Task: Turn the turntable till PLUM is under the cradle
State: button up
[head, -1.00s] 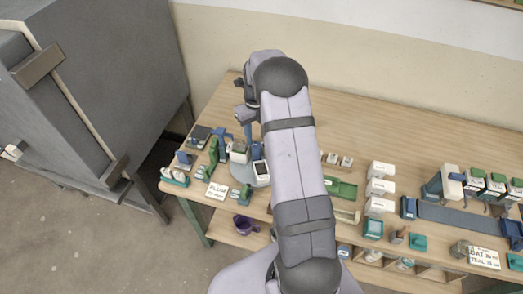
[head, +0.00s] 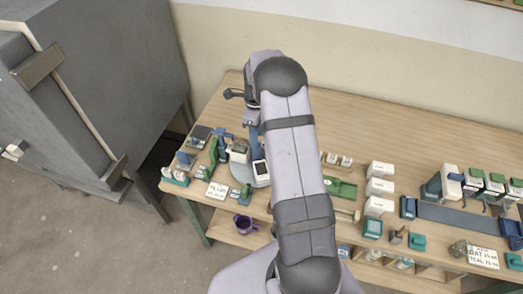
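The grey turntable (head: 242,178) stands at the left end of the wooden table, partly hidden behind my arm. A white bucket with a green top (head: 238,152) and a white bucket with a dark panel (head: 261,172) stand on it. Their labels are too small to read, so I cannot tell which is PLUM. A blue upright (head: 253,137) rises behind them; I cannot make out the cradle clearly. My gripper (head: 249,119) is at the end of my arm, above the back of the turntable. Its fingers are too small and hidden to judge.
A white card (head: 216,191) lies in front of the turntable. Green and blue items (head: 213,152) crowd its left side. A purple jug (head: 244,224) is on the lower shelf. White boxes (head: 380,187) stand right of my arm. The table's back strip is clear.

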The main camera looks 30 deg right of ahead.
jog(key=shift+f, duration=0.1)
jog(key=b, duration=0.3)
send_over(256, 155)
jog(key=w+d, duration=0.1)
jog(key=shift+w+f, duration=0.1)
jog(key=shift+f, duration=2.05)
grip_shut()
jog(key=n, duration=0.6)
jog(key=shift+n, duration=1)
